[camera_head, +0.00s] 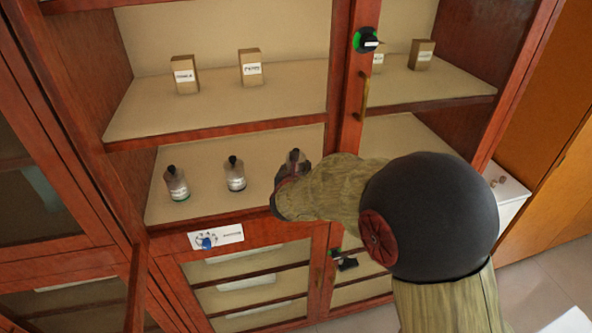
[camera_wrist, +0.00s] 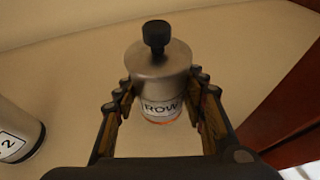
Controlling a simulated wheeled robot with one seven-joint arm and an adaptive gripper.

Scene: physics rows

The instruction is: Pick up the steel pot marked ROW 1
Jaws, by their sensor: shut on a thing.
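The steel pot marked ROW (camera_wrist: 160,75) stands between my gripper's fingers in the wrist view. It has a black knob on its lid and a white label; the number on the label is hidden or cut off. My gripper (camera_wrist: 162,108) is shut on this pot, with a finger on each side. In the head view the pot (camera_head: 295,157) is at the right end of the lower shelf, mostly hidden by my gripper (camera_head: 288,185). I cannot tell whether the pot touches the shelf.
Two more pots (camera_head: 235,175) (camera_head: 176,184) stand to the left on the same shelf (camera_head: 205,207); one labelled 2 (camera_wrist: 18,132) is at the wrist view's left. Small boxes (camera_head: 251,68) stand on the shelf above. A cabinet post (camera_head: 345,95) is close on the right.

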